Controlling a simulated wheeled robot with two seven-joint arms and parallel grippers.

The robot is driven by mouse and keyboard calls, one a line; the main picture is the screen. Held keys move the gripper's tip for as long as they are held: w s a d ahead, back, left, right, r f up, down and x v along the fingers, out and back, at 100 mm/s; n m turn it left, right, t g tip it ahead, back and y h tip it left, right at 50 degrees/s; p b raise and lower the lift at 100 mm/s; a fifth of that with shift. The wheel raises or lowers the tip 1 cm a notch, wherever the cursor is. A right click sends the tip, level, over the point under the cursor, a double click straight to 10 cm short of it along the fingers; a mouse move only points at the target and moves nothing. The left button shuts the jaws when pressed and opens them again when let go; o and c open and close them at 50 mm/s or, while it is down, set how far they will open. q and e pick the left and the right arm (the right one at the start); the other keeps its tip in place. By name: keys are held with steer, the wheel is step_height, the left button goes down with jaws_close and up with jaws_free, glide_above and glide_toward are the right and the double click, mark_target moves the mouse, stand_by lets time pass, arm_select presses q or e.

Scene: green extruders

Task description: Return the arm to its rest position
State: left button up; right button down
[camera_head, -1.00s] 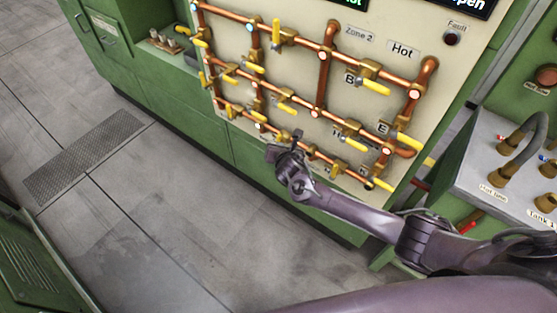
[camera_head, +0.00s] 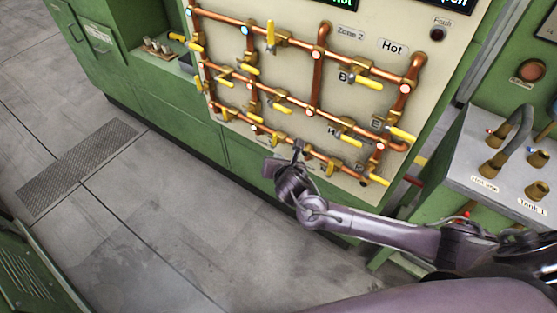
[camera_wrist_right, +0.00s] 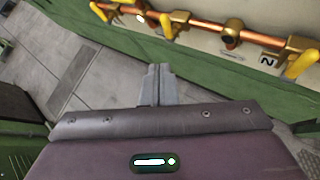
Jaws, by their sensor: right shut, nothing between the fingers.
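My right arm comes in from the lower right in the head view. Its gripper (camera_head: 298,147) is in front of the lower part of the valve panel (camera_head: 385,27), near the lowest copper pipe run (camera_head: 318,155). In the right wrist view the gripper's fingers (camera_wrist_right: 158,70) are together with nothing between them, over the floor and the green cabinet base. Copper pipe and yellow valve handles (camera_wrist_right: 298,65) lie beyond the fingertips, apart from them. My left gripper is not in view.
A grey box with hose fittings (camera_head: 470,150) stands to the right of the panel. A small shelf niche (camera_head: 160,50) is at upper left. A green cabinet (camera_head: 30,265) stands at lower left. The grey floor (camera_head: 165,215) between is clear.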

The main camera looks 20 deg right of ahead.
steer(key=shift+s+r, duration=0.15)
steer(key=shift+s, duration=0.05)
stand_by(0.5)
